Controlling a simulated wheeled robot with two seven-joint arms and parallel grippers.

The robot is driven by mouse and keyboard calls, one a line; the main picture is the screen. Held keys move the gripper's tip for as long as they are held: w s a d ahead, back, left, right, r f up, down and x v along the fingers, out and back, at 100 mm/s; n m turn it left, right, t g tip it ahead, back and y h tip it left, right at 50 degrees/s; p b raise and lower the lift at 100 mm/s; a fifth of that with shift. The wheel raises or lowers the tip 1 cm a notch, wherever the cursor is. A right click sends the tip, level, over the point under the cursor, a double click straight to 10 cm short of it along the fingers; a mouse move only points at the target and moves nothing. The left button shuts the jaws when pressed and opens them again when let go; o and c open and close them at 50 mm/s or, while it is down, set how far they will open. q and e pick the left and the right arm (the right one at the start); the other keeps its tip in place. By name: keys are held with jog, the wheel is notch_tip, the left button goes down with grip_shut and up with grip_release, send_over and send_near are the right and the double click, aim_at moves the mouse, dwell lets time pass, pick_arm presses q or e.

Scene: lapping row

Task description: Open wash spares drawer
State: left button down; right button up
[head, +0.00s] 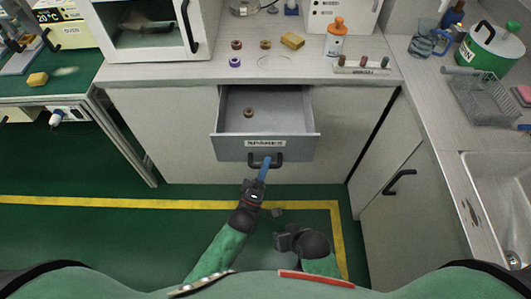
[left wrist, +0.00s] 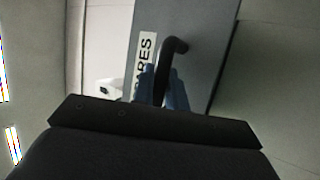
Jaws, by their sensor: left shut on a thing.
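The wash spares drawer (head: 231,145) is a grey drawer under the counter, pulled well out. Its inside shows, with one small brown ring (head: 249,113) in it. Its front carries a white label and a black bar handle (head: 279,158). My left gripper (head: 264,168) is shut on the handle with its blue fingers. In the left wrist view the blue fingers (left wrist: 168,90) sit around the black handle (left wrist: 175,46), beside the label (left wrist: 146,52) ending in "ARES". My right gripper (head: 280,240) is low, near my body and away from the drawer; its fingers are not clear.
The counter above holds rings, a yellow sponge (head: 292,40), an orange-capped bottle (head: 335,38) and a white rack (head: 361,68). A cupboard with a black handle (head: 400,182) and a sink (head: 497,195) are at right. The green floor before the drawer is clear.

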pick_arm(q)
jog(key=shift+s, duration=0.3)
pick_arm(e)
jog(key=shift+r, duration=0.25)
pick_arm(q)
jog(key=c, duration=1.7)
grip_release()
jog(key=shift+f, duration=0.1)
